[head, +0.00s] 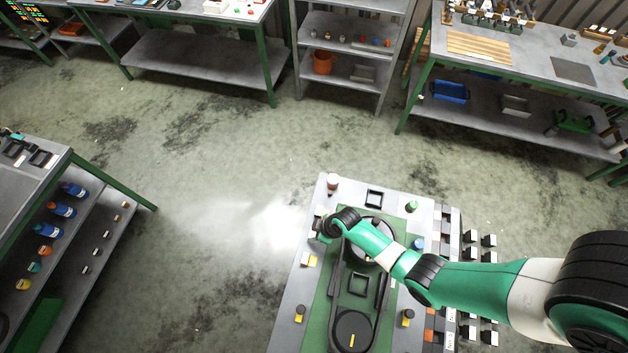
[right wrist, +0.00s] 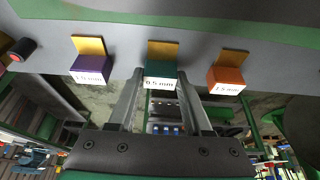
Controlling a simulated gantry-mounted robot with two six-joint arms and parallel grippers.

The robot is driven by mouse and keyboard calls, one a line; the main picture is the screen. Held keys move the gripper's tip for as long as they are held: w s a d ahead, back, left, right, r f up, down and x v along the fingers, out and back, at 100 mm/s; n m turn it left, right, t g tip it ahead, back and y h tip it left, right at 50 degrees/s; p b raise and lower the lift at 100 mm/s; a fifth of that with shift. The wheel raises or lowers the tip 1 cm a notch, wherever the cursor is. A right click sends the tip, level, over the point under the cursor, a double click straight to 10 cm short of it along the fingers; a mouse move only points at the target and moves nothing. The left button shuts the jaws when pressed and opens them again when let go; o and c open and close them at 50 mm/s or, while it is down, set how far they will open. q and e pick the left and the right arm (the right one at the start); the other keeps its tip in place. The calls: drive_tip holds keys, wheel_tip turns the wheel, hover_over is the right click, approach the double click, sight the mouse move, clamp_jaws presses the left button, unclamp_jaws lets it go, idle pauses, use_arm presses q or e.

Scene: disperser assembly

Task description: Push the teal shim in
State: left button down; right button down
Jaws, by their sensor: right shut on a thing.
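The teal shim (right wrist: 163,68) is a small block with a white "0.5 mm" label and a gold tab behind it. In the right wrist view it sits between the two fingertips of my right gripper (right wrist: 160,80), which is shut on it. In the head view my right gripper (head: 321,229) is at the left side of the grey workbench (head: 289,325), and the shim is too small or hidden there. My left gripper is not in view.
In the head view a black belt assembly (head: 354,328) lies on the bench beside my right arm. The floor left of the bench is clear.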

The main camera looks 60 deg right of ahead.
drive_tip(key=s, duration=0.1)
drive_tip(key=s+d+p, duration=0.1)
drive_tip(key=shift+s, duration=0.3)
drive_tip(key=shift+w+a, duration=0.1)
drive_tip(key=shift+c, duration=1.6)
unclamp_jaws()
